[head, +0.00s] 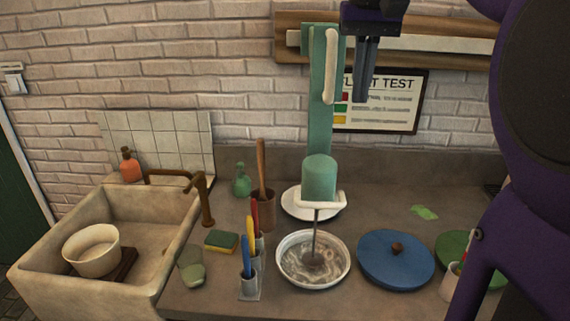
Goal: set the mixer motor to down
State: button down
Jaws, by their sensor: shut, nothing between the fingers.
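The mixer has a tall green column (319,120) against the back wall. Its rounded green motor (320,177) sits low on the column, with a cream bracket (325,200) at its base. A thin shaft runs from the motor down into a white bowl (342,278) holding a swirled grey mixture. A cream handle (330,66) stands upright along the column's upper part. My gripper (361,100) is shut and empty, pointing down, just right of the column's upper part and well above the motor. Whether it touches the handle cannot be told.
A blue lid (395,257) lies right of the bowl, a green lid (462,249) farther right. Left stand brush holders (249,284), a brown pot (265,218), a glass (191,270) and a sink (160,235). A framed chart (385,118) hangs behind my gripper. My arm covers the right side.

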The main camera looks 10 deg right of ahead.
send_near(339, 203)
jog(key=f, duration=0.3)
jog(key=w+f+b, duration=0.1)
jog(key=f, duration=0.2)
jog(key=shift+w+d+f, duration=0.15)
jog(key=shift+d+f, duration=0.05)
jog(key=shift+f, duration=0.15)
